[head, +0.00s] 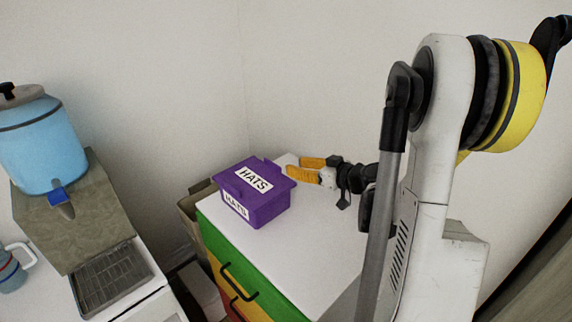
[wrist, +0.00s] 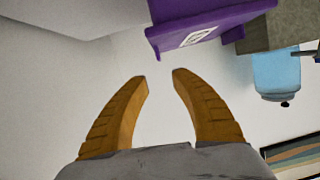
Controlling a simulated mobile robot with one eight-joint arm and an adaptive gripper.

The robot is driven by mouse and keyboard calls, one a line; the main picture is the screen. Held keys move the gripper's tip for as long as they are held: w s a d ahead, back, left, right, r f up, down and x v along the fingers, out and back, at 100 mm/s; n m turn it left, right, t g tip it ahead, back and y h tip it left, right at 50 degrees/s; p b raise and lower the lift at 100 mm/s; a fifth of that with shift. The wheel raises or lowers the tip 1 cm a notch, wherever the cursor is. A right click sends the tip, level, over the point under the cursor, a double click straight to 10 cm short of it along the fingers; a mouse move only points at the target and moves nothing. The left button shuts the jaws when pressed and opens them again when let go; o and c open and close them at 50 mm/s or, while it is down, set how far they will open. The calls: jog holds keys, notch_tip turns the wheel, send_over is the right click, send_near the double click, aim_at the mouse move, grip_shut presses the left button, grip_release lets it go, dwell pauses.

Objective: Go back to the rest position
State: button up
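My gripper (head: 308,169) has two orange-yellow fingers and is above the white top of the cabinet, just right of the purple box. In the wrist view my gripper (wrist: 160,78) shows its fingers apart with nothing between them. The purple box (head: 268,207) has a lid and white labels reading HATS. It stands on the cabinet top with its lid seemingly on. Part of the purple box (wrist: 230,20) also shows upside down at the top of the wrist view, apart from the fingers. My arm hides the right part of the cabinet.
A cabinet (head: 316,252) with a white top and green, yellow and red drawers holds the box. On the left, a blue drink dispenser (head: 45,150) stands on a stone-like block (head: 95,215). A blue mug (head: 12,270) is at the left edge. White walls stand close behind.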

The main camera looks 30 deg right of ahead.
jog(key=a+r+m+t+h, duration=0.25)
jog(key=r+h, duration=0.25)
jog(key=r, duration=0.6)
jog(key=a+r+m+t+h, duration=0.1)
jog(key=r+m+h, duration=0.25)
jog(key=r, duration=0.65)
jog(key=s+a+f+n+g+y, duration=0.4)
jog(key=s+a+f+g, duration=0.6)
jog(key=s+a+f, duration=0.7)
jog(key=s+a+y, duration=0.1)
jog(key=s+a, duration=0.2)
jog(key=shift+s+a+f+g, duration=0.2)
jog(key=shift+s+f+g, duration=0.05)
jog(key=shift+s+g, duration=0.1)
